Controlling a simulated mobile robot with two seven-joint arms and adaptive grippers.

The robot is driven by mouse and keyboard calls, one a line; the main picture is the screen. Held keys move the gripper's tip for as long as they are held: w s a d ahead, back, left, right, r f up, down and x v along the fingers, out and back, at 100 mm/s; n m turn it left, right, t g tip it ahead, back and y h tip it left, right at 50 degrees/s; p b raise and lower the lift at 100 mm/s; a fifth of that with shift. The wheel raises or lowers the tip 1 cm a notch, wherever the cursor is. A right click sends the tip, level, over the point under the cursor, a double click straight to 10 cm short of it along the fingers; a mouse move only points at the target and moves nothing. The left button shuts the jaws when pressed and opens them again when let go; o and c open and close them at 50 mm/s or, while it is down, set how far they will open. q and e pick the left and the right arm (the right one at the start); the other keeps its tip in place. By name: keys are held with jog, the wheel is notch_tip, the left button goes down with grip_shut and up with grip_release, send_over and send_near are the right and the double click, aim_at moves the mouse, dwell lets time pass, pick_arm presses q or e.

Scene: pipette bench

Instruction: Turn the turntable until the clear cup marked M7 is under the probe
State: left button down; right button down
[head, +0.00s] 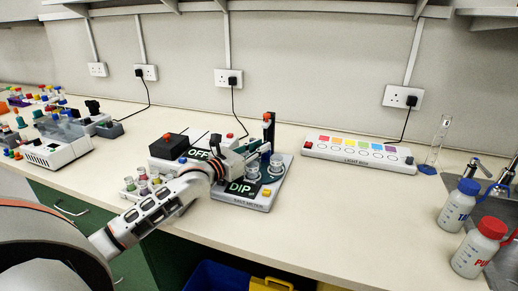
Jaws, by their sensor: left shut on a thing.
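The salt meter (238,198) stands mid-bench, with a dark upright probe post (268,130) at its back. Its turntable (266,179) carries clear cups, one at the right (277,163) and one nearer the middle (252,172). The cup marks are too small to read, so I cannot tell which is M7 or which cup is under the probe. My left gripper (244,156) is at the turntable's left side, shut on what seems to be part of the turntable; its fingertips are partly hidden. My right gripper is not in view.
A black DIP sign (242,189) is at the meter's front and an OFF sign (198,154) beside a dark box (174,146) at left. Small colored vials (143,183) stand near my arm. A light box (357,152) and bottles (460,205) are at right; bench between is clear.

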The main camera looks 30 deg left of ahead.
pick_arm(q)
jog(key=shift+r+m+h+b, duration=0.3)
jog(key=shift+r+b, duration=0.05)
jog(key=shift+b, duration=0.25)
jog(key=shift+h+b, duration=0.5)
jog(key=shift+b, duration=0.15)
jog(key=shift+m, duration=0.3)
jog(key=c, duration=1.9)
grip_release()
jog(key=shift+o, duration=0.3)
jog(key=shift+d+f, duration=0.1)
jog(key=shift+f, duration=0.1)
jog(key=shift+v, duration=6)
